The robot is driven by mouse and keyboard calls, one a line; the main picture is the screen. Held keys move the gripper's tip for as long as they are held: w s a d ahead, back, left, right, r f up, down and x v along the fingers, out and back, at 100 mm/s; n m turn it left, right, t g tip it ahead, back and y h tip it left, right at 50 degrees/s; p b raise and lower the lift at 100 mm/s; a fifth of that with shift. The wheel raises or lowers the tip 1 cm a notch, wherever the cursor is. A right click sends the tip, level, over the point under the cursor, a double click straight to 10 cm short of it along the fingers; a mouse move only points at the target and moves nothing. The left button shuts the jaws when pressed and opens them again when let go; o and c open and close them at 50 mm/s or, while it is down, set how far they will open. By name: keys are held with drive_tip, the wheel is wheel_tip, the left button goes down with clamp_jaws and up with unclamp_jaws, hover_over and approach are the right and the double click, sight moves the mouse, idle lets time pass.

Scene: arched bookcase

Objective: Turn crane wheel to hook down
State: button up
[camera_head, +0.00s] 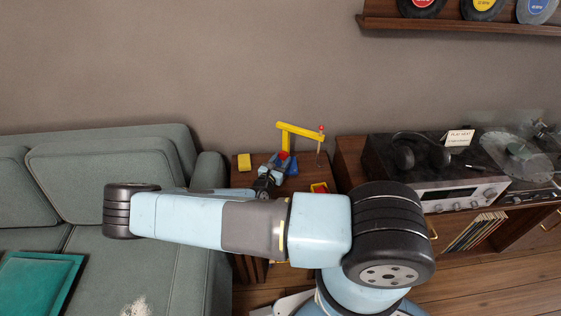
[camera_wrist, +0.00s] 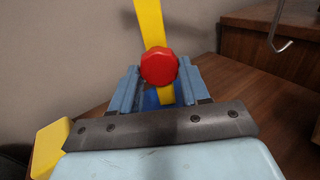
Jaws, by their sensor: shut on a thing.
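The toy crane has a yellow post and boom (camera_head: 300,132) and stands on a small wooden table by the wall. Its red wheel (camera_head: 283,155) is on the post; in the wrist view the red wheel (camera_wrist: 159,65) sits between my fingers, in front of the yellow post (camera_wrist: 150,22). My gripper (camera_wrist: 160,78) is shut on the wheel, a light-blue finger on each side. A grey metal hook (camera_wrist: 281,42) hangs at the upper right of the wrist view, clear of the table top. The crane's blue base (camera_head: 290,166) is partly hidden by my gripper in the head view.
A yellow block (camera_head: 244,162) lies on the table left of the crane. A green-grey sofa (camera_head: 110,165) stands to the left. A cabinet with an amplifier (camera_head: 455,195), headphones (camera_head: 425,152) and a turntable (camera_head: 515,150) stands close on the right. A record shelf (camera_head: 460,25) hangs above.

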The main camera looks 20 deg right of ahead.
drive_tip(key=shift+c, duration=1.1)
drive_tip(key=m, duration=0.5)
drive_tip(key=shift+w+m, duration=0.1)
drive_tip(key=shift+m, duration=0.2)
drive_tip(key=m, duration=1.3)
drive_tip(key=shift+m, duration=0.3)
drive_tip(key=m, duration=0.5)
drive_tip(key=shift+m, duration=0.3)
drive_tip(key=shift+a, duration=0.1)
